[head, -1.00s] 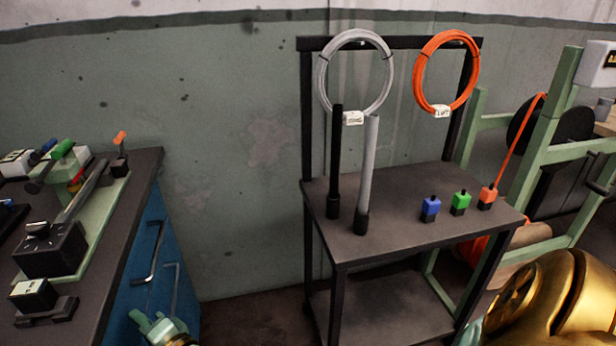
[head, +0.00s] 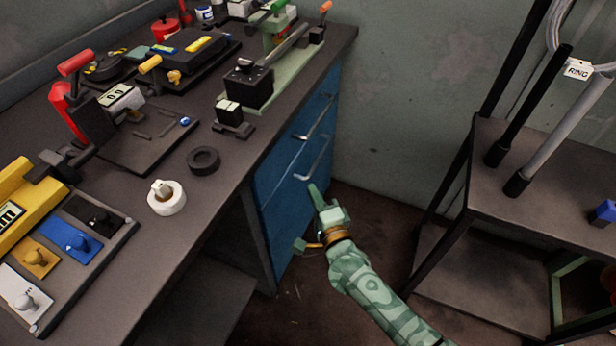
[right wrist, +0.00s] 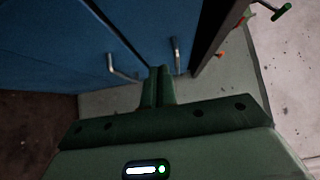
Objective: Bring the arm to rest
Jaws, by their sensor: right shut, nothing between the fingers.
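My right arm comes in from the bottom right of the head view. Its right gripper (head: 314,192) is in front of the blue drawer cabinet (head: 275,190), close to the lower drawer handle (head: 318,158). I cannot tell whether it touches the cabinet. In the right wrist view the two green fingers (right wrist: 158,85) are together and hold nothing. Two metal handles (right wrist: 122,66) show beyond them on the blue fronts. My left gripper is not in view.
The dark workbench (head: 200,235) carries a white ring piece (head: 166,197), a black ring (head: 203,160) and several tools. A dark metal rack (head: 540,190) with upright rods stands at right. Between bench and rack lies open floor (head: 360,215).

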